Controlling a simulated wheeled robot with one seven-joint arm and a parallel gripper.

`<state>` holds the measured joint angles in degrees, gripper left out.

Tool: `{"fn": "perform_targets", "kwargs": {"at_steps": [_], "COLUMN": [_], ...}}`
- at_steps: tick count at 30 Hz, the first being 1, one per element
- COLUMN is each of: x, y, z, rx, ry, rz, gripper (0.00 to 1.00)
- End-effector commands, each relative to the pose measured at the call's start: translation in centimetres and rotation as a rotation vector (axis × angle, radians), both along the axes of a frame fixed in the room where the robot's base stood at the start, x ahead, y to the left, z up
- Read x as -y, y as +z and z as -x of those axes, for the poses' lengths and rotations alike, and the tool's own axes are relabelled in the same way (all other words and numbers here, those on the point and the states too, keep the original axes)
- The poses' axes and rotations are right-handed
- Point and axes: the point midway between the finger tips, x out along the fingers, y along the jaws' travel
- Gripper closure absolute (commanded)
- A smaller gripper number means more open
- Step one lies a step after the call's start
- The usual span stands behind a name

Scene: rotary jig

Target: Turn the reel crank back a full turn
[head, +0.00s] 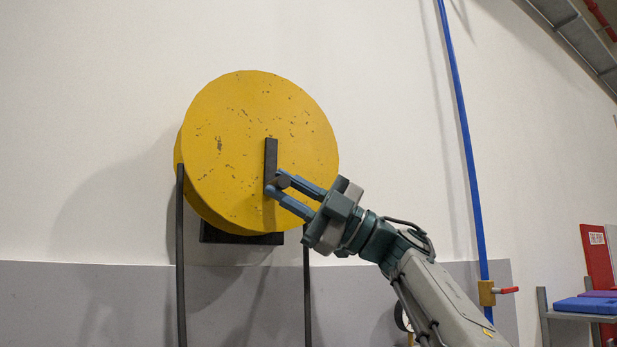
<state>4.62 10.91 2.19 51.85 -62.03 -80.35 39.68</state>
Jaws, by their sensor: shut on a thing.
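The yellow reel (235,130) is a large round disc with chipped paint, mounted in front of the wall. Its dark crank arm (271,158) runs down from near the reel's middle and stands almost upright in the picture. My gripper (276,186) reaches in from the lower right, its blue fingers at the lower end of the crank arm. The fingers are shut on the crank's handle (283,179), a small dark knob mostly hidden between them.
Two dark hoses or posts (181,255) hang below the reel, and a dark bracket (240,236) sits behind its lower edge. A blue pipe (465,150) with a red-handled brass valve (487,293) runs down the wall at right. A shelf (580,315) stands at far right.

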Motion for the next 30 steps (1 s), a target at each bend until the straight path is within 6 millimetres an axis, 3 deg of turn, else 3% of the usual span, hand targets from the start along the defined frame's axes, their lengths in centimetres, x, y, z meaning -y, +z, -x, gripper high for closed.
{"fn": "perform_targets", "kwargs": {"at_steps": [17,18,19,30], "x": [-0.37,-0.35,-0.35,-0.10], "y": [0.26,0.26,0.25,-0.15], "z": [0.21,0.20,0.19,0.10], "rx": [0.017,0.017,0.016,0.015], "ry": [0.012,0.011,0.012,0.013], "rz": [0.022,0.022,0.022,0.024], "gripper": [1.00,0.70,0.61,0.59]}}
